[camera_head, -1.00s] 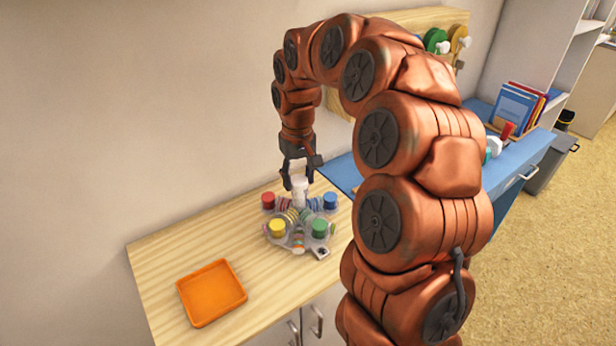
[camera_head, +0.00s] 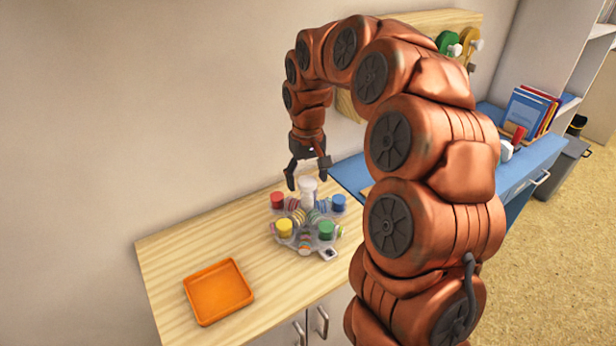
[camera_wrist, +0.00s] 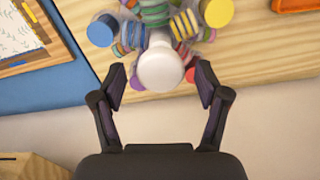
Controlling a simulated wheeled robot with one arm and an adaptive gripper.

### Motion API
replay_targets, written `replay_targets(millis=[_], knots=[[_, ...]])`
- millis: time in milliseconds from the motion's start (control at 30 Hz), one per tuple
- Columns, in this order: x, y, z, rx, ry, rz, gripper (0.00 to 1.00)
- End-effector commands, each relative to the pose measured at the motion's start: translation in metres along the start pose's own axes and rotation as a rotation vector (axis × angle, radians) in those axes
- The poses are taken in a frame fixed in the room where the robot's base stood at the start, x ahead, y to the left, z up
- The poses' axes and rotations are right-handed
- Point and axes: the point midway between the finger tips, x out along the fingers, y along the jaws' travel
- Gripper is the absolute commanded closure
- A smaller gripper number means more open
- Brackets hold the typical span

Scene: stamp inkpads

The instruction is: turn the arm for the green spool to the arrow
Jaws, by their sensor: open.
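A rotary holder with several spool arms (camera_head: 304,243) stands on the wooden worktop. A yellow spool (camera_head: 285,228) is at front left, a red one (camera_head: 277,201) at back left and a blue one (camera_head: 338,203) at back right. A white post (camera_head: 308,187) rises from the centre, its round top (camera_wrist: 160,69) showing in the wrist view. My gripper (camera_head: 306,182) points down, open and empty, with its fingers apart around the post's top. I cannot make out the arrow.
An orange tray (camera_head: 218,292) lies at the front left of the worktop (camera_head: 182,248), with bare wood between. A blue desk (camera_head: 352,172) is to the right, and a wall stands behind. A grey lug (camera_head: 328,254) sticks out at the holder's front.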

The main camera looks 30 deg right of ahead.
Motion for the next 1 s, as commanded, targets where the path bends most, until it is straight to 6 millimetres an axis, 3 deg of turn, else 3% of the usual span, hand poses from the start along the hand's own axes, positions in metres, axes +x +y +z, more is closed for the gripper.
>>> replay_targets(millis=[267, 800, 1000], knots=[[-0.013, 0.0, -0.001, 0.001, 0.004, 0.001, 0.26], [-0.098, 0.0, -0.002, 0.0, 0.006, 0.001, 0.26], [-0.114, 0.0, -0.001, 0.001, 0.0, 0.001, 0.26]])
